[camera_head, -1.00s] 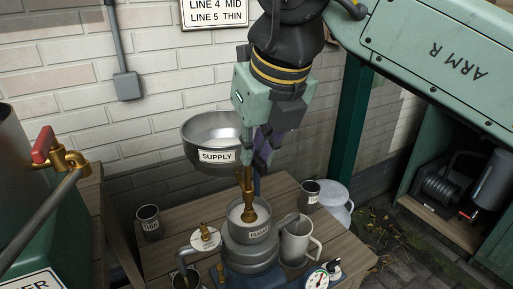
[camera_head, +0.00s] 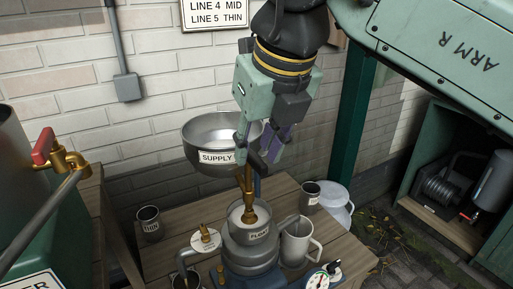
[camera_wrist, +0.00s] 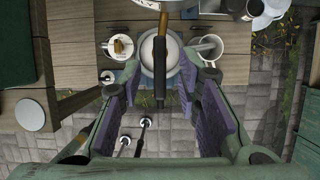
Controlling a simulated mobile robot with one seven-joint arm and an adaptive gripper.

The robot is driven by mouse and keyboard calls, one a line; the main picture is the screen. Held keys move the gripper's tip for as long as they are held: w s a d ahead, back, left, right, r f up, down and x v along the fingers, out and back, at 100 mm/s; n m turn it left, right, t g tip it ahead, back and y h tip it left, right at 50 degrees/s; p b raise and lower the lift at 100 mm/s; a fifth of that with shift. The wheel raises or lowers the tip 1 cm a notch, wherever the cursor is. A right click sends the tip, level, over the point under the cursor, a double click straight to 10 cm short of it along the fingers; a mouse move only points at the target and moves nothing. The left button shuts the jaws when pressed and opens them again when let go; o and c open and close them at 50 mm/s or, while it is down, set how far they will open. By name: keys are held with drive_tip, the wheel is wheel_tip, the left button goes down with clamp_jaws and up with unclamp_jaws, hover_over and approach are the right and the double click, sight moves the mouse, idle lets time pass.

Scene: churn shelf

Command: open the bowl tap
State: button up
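The supply bowl (camera_head: 196,139) is a grey metal bowl labelled SUPPLY, standing behind and left of my gripper. A brass tap fitting (camera_head: 248,187) rises upright beside it, its lower end at a pale-filled cup (camera_head: 236,211). My gripper (camera_head: 254,158) is at the fitting's top, in front of the bowl's right side. In the wrist view my gripper (camera_wrist: 159,88) is open, its purple pads wide apart. A dark bar with a brown end (camera_wrist: 160,68), apparently the tap's handle, lies between the fingers, with gaps on both sides. The fitting's top is partly hidden in the head view.
A tin mug (camera_head: 149,224), a grey jug (camera_head: 296,245) and a gauge (camera_head: 318,281) stand around the wooden table (camera_head: 182,245). A red-handled tap (camera_head: 43,146) projects at left. A green post (camera_head: 349,125) stands at right behind my arm.

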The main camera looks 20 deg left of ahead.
drive_tip(key=v, duration=1)
drive_tip(key=shift+d+r, duration=0.2)
drive_tip(key=shift+r, duration=0.15)
drive_tip(key=shift+s, duration=0.15)
